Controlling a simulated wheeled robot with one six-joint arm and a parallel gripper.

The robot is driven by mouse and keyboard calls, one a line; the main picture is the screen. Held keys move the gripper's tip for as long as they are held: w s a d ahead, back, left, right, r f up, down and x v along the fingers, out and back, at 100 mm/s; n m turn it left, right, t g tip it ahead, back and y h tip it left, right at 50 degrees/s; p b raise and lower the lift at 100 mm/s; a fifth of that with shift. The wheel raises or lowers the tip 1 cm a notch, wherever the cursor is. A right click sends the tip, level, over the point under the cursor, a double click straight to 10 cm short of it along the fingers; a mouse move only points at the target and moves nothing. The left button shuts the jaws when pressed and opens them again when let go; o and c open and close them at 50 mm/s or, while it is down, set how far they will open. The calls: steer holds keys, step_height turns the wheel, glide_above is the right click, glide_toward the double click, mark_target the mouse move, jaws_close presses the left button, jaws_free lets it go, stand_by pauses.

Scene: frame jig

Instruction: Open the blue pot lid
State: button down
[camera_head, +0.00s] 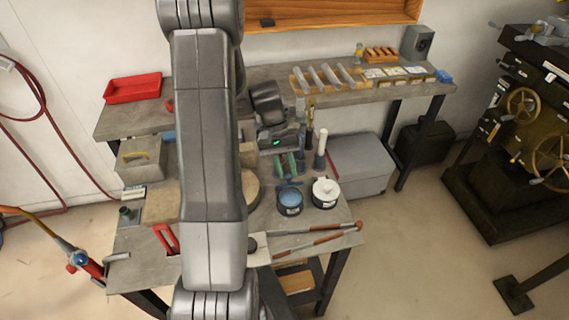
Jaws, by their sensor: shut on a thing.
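The blue pot is a small dark round pot with a pale label (292,211). Its blue lid (289,196) sits on top, looking level and at the pot's rim. My gripper (289,179) reaches down from the dark wrist with a green light, its fingers at the back edge of the lid. It is shut on the lid, though the grip point is small and the lid's knob is not clear to see. A similar pot with a white lid (325,188) stands just to the right, close beside the blue pot.
Bottles and brush-like tools (320,145) stand behind the pots. Long red-handled tongs (315,240) lie along the front edge. A grey box (362,165) is at the right. My arm hides the bench's middle left. A red tray (132,88) stands on the back bench.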

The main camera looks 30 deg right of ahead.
steer(key=shift+w, duration=0.1)
stand_by(0.3)
steer(key=c, duration=1.2)
jaws_free()
steer(key=shift+c, duration=0.2)
steer(key=b+v, duration=0.2)
steer(key=v, duration=1.1)
steer(key=shift+r, duration=0.35)
steer(key=shift+w, duration=0.1)
steer(key=p+x, duration=0.2)
steer(key=x, duration=1.1)
steer(key=shift+f, duration=0.4)
steer(key=shift+s, duration=0.2)
